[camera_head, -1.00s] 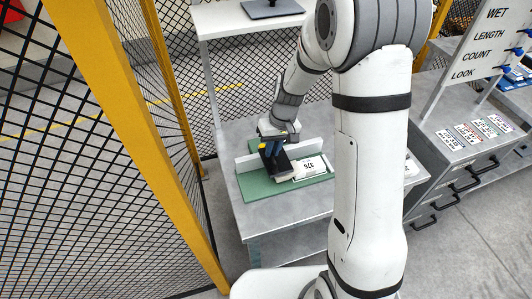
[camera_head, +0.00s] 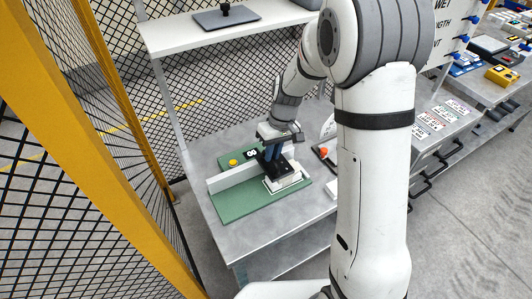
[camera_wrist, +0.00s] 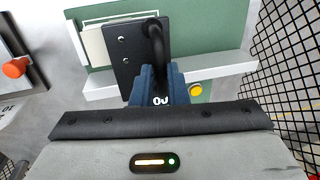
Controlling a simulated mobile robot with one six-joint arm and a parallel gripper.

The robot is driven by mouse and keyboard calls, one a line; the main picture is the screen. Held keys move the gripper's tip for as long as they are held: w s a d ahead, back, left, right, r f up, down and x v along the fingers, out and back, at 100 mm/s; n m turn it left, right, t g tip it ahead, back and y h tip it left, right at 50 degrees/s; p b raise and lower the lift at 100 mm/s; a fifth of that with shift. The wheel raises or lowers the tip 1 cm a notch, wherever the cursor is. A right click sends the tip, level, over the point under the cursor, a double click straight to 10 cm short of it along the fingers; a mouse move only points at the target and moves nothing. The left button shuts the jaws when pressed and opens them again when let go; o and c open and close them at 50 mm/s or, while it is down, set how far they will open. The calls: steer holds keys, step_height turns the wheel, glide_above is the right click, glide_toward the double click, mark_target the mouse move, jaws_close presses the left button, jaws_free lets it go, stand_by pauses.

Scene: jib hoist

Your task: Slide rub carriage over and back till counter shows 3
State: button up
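The rub carriage is a black plate (camera_head: 268,164) with a bent black handle (camera_wrist: 155,38). It sits on the green base (camera_head: 238,206), over the right part of the base, partly covering a pale block (camera_head: 284,183). My gripper (camera_head: 273,152) has blue fingers, which also show in the wrist view (camera_wrist: 156,84), closed around the handle. The black counter (camera_head: 252,152) stands behind the white rail (camera_head: 232,174); its digits are too small to read surely. In the wrist view, white digits show between the fingers, partly hidden.
A yellow button (camera_head: 233,162) is on the base, left of the counter. A red-orange knob (camera_head: 323,151) stands on the grey bench (camera_head: 210,150) to the right. A shelf (camera_head: 200,32) is above the back, and yellow-posted mesh fencing (camera_head: 110,75) runs along the left.

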steer(key=o, duration=0.3)
steer(key=shift+w+d, duration=0.1)
steer(key=shift+d, duration=0.25)
steer(key=shift+o, duration=0.7)
steer(key=shift+a, duration=0.1)
steer(key=shift+r, duration=0.1)
step_height(320, 180, up, 8)
steer(key=d, duration=0.1)
steer(key=shift+w+d+f+b, duration=0.15)
steer(key=shift+w+f+b, duration=0.1)
steer(key=shift+b, duration=0.2)
